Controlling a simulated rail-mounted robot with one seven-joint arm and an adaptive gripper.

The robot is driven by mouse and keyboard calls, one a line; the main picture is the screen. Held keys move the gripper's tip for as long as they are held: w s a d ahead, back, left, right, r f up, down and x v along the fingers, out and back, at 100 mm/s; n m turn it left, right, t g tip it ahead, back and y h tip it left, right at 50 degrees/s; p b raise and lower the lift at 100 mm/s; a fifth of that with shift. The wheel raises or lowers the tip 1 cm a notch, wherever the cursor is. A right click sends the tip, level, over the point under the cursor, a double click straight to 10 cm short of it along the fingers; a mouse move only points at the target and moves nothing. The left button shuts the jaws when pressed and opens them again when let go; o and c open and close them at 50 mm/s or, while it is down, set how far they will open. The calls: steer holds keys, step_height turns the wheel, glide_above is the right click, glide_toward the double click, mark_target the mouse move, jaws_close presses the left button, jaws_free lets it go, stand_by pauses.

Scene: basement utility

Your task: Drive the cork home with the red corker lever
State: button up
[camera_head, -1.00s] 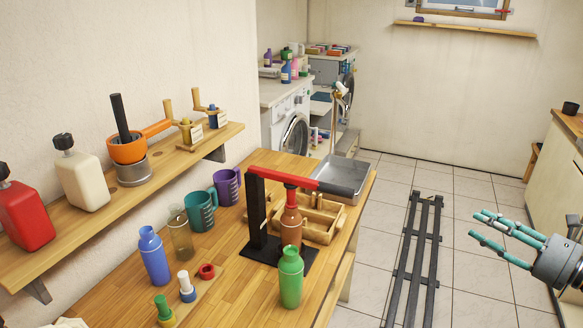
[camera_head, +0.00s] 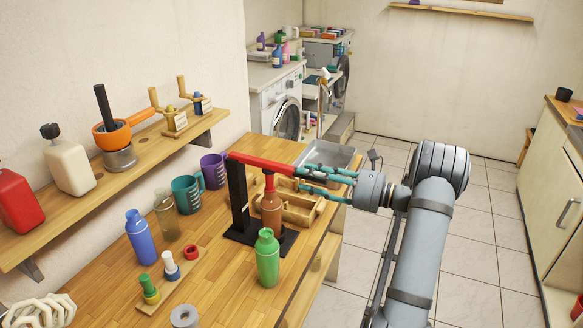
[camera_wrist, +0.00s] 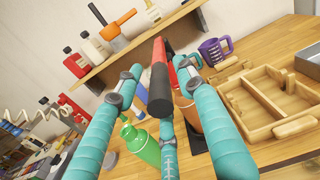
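The red corker lever (camera_head: 262,163) runs almost level from the black corker stand (camera_head: 238,195) on the wooden bench. Its dark grip (camera_wrist: 159,88) shows between my fingers in the wrist view. A brown bottle (camera_head: 271,212) stands upright on the corker's black base, under the red plunger (camera_head: 269,182). The cork is not distinguishable at the bottle's neck. My gripper (camera_head: 303,178) is at the lever's free end, with teal fingers spread on either side of the grip. In the wrist view my gripper (camera_wrist: 161,88) looks open; contact with the grip is unclear.
A green bottle (camera_head: 267,260) stands close in front of the corker. A wooden divided tray (camera_head: 308,212) and a metal basin (camera_head: 340,158) lie behind it. Teal (camera_head: 187,195) and purple (camera_head: 213,170) mugs stand left. Open floor lies right of the bench.

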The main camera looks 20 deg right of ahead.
mark_target(278, 168)
steer(key=shift+p+x, duration=0.6)
steer(key=shift+x, duration=1.65)
steer(key=shift+c, duration=0.3)
jaws_close()
